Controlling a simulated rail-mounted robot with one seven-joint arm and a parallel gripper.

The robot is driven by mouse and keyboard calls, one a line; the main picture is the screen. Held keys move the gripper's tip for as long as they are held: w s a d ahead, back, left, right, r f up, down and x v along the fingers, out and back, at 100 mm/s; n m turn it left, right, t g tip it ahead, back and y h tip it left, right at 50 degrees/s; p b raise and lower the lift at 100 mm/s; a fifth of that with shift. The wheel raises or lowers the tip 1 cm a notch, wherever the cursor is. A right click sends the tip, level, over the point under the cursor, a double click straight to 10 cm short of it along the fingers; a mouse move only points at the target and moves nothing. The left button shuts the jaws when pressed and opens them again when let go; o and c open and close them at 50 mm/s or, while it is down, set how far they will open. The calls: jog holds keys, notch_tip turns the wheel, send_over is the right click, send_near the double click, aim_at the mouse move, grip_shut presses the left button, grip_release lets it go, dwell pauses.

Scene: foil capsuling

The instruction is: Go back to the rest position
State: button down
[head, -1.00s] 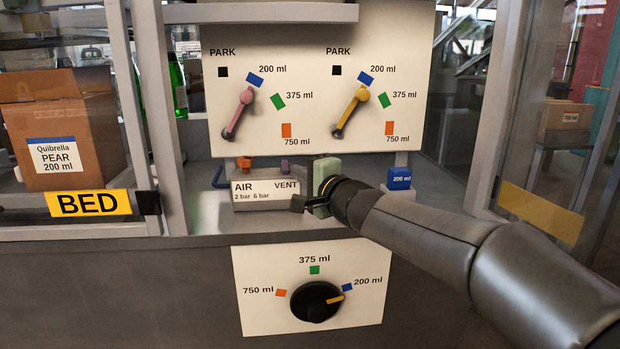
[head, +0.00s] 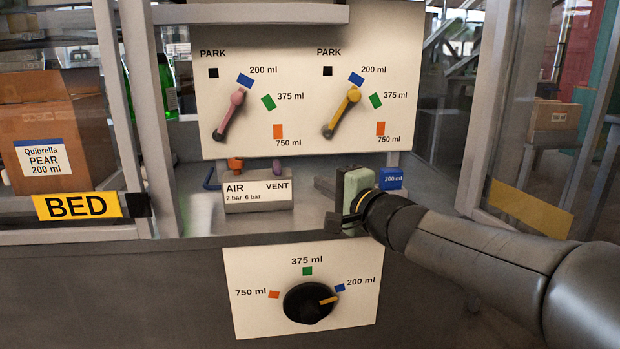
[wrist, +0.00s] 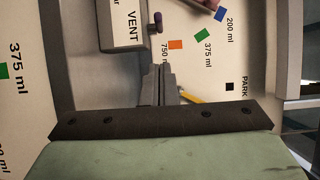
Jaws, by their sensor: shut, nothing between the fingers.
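My gripper (head: 326,184) is in the head view, right of the AIR/VENT block (head: 258,197) and below the right lever (head: 342,113). A pale green housing (head: 356,188) covers much of it there. In the wrist view its two dark fingers (wrist: 166,72) lie together with nothing between them. They are apart from the AIR/VENT block, which also shows in the wrist view (wrist: 122,30). The arm reaches in from the lower right.
The pink lever (head: 229,114) and the yellow-topped right lever have their knobs toward 200 ml. The lower black dial (head: 308,303) points to 200 ml. A blue 200 ml block (head: 391,178) sits just behind my gripper. A cardboard box (head: 60,120) stands left.

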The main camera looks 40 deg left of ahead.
jog(key=shift+s+v, duration=0.2)
jog(key=shift+v, duration=0.6)
jog(key=shift+s+v, duration=0.15)
jog(key=shift+v, duration=0.6)
jog(key=shift+r, duration=0.15)
jog(key=s+d+r+n+g+h+p, duration=0.1)
jog(key=s+d+h+p, duration=0.4)
jog(key=d+p, duration=0.7)
jog(key=s+d+r+n+g+h+p, duration=0.1)
jog(key=s+d+h+p, duration=0.4)
jog(key=d+p, duration=0.7)
jog(key=s+d+r+n+g+h+p, duration=0.1)
jog(key=s+d+r+h+p, duration=0.4)
jog(key=d+p, duration=0.7)
jog(key=s+d+g+h, duration=0.1)
jog(key=d+h, duration=0.1)
jog(key=d, duration=1)
jog(key=shift+n+g, duration=0.3)
jog(key=shift+r, duration=0.1)
